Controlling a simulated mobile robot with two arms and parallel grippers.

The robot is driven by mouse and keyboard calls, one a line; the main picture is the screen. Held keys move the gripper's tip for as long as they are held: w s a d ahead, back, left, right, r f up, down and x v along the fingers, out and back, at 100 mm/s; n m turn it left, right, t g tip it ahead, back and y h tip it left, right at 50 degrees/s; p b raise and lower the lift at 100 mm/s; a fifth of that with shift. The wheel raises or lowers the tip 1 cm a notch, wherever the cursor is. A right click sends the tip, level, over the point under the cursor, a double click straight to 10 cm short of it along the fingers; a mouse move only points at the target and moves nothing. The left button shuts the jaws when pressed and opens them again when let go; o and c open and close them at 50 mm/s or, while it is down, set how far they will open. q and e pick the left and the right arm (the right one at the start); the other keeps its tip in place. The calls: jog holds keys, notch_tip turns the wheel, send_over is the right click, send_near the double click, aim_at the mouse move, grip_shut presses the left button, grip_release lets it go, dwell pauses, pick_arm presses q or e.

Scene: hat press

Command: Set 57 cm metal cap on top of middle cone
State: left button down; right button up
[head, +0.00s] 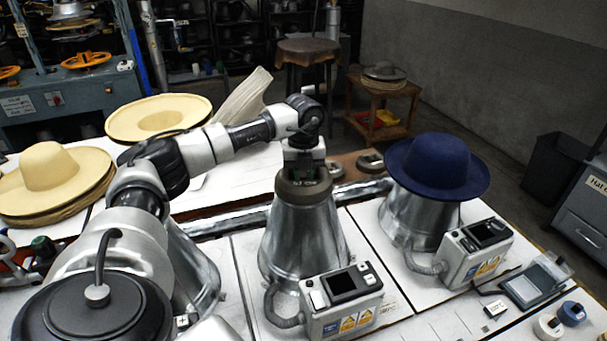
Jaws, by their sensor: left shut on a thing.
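The 57 cm metal cap (304,190) is a brownish-grey round block with a label on its side. It appears at the narrow top of the middle cone (300,240), upright and lined up with it; I cannot tell whether a small gap remains between them. My left gripper (304,170) comes down from above and is shut on the cap's top; its fingers are small and partly hidden. My right gripper is not in view.
Another cone (193,270) at left is largely behind my left arm. A blue hat (437,166) sits on the right cone (418,220). Similar caps (370,162) lie behind on a brown board. Control boxes (345,298) stand in front. Straw hats (55,180) lie at left.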

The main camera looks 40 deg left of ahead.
pick_arm(q)
jog(key=shift+r, duration=0.15)
jog(key=c, duration=1)
grip_release()
jog(key=shift+d, duration=0.1)
jog(key=shift+o, duration=0.2)
jog(key=shift+s, duration=0.1)
jog(key=shift+r+p, duration=2.95)
jog(key=shift+r, duration=0.8)
jog(key=shift+f, duration=0.1)
